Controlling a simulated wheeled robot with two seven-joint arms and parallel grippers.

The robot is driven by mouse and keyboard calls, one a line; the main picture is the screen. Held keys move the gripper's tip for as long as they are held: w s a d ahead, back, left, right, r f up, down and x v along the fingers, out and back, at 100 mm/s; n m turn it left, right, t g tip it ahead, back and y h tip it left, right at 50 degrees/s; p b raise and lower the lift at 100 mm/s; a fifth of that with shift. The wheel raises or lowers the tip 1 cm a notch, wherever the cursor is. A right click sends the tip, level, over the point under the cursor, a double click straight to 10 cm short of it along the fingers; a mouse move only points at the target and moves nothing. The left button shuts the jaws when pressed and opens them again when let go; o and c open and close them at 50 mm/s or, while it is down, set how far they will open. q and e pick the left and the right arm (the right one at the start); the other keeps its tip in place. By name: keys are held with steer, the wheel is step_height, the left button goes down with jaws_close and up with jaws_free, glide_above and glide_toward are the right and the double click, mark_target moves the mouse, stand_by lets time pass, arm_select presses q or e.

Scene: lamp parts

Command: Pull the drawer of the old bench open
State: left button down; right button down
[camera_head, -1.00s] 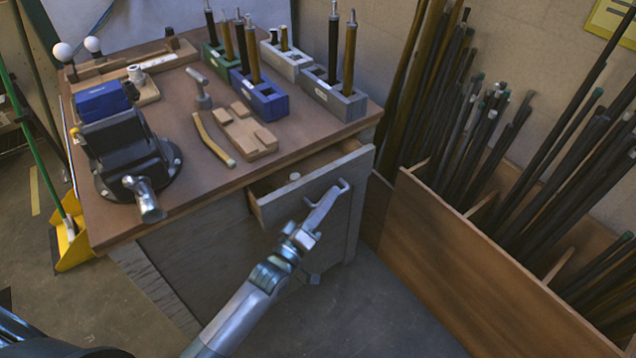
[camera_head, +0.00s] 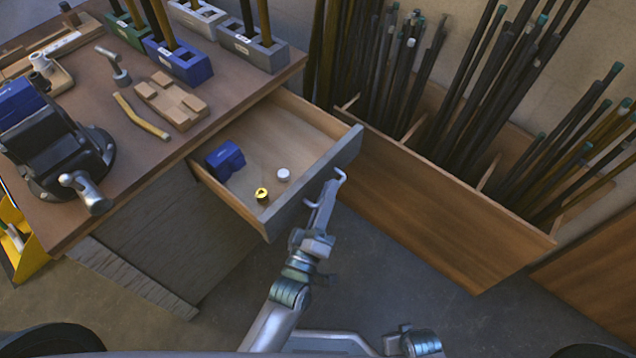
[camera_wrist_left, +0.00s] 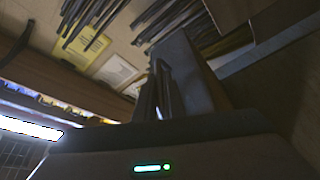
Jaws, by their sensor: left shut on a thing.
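The old bench (camera_head: 215,110) has a brown top and grey wooden sides. Its drawer (camera_head: 292,205) stands well out from the bench, with much of its pale wooden inside showing. A metal bar handle (camera_head: 342,174) is on the drawer's grey front. My left gripper (camera_head: 331,188) is shut on this handle, reaching up from below. In the left wrist view the fingers (camera_wrist_left: 160,92) are dark and the handle is hard to make out.
Inside the drawer lie a blue block (camera_head: 225,160), a white round piece (camera_head: 283,175) and a yellow-black piece (camera_head: 262,194). A wooden bin (camera_head: 440,215) of dark rods stands right of the drawer. A vise (camera_head: 60,150) sits on the bench. Floor in front is clear.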

stand_by(0.3)
arm_select(q)
steer(key=c, duration=2.1)
jaws_free()
steer(key=shift+s, duration=0.1)
